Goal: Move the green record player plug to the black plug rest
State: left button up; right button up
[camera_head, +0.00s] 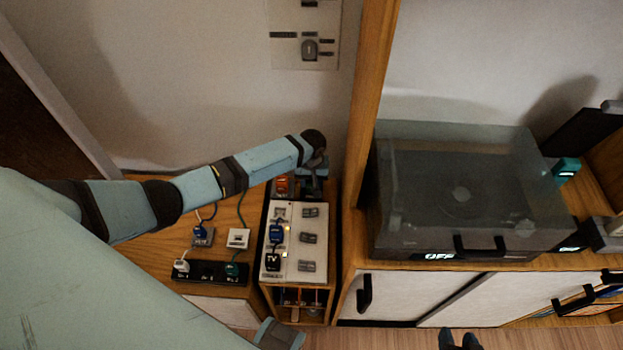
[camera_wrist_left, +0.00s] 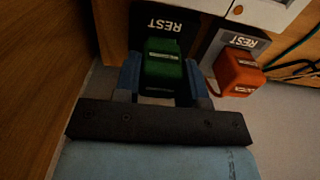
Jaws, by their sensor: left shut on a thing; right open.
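The green plug (camera_wrist_left: 164,72) is between the two fingers of my left gripper (camera_wrist_left: 165,82), which is shut on it. It sits right at the black plug rest (camera_wrist_left: 168,22), a dark plate marked REST. I cannot tell whether the plug is seated there or held just above it. In the head view my left gripper (camera_head: 313,180) reaches down behind the white socket strip and hides most of the plug and rest. My right gripper (camera_head: 459,340) shows only as two separated fingertips at the bottom edge, open and empty.
An orange plug (camera_wrist_left: 238,72) stands on a grey rest (camera_wrist_left: 228,45) beside the green plug. The white strip (camera_head: 296,222) carries a blue plug and a TV plug. A wooden post (camera_head: 367,110) stands close right of the gripper. The record player (camera_head: 455,190) reads OFF.

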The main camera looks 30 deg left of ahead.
pick_arm(q)
jog(key=shift+f, duration=0.45)
pick_arm(e)
jog(key=shift+f, duration=0.15)
pick_arm(q)
jog(key=o, duration=1.1)
jog(key=shift+c, duration=0.2)
pick_arm(e)
jog(key=shift+s+d, duration=0.1)
pick_arm(q)
notch_tip(320, 180, up, 3)
jog(key=shift+f, duration=0.15)
notch_tip(320, 180, up, 11)
jog(key=p, duration=0.2)
pick_arm(e)
jog(key=shift+s+d, duration=0.15)
jog(key=shift+s, duration=0.05)
jog(key=shift+r, duration=0.2)
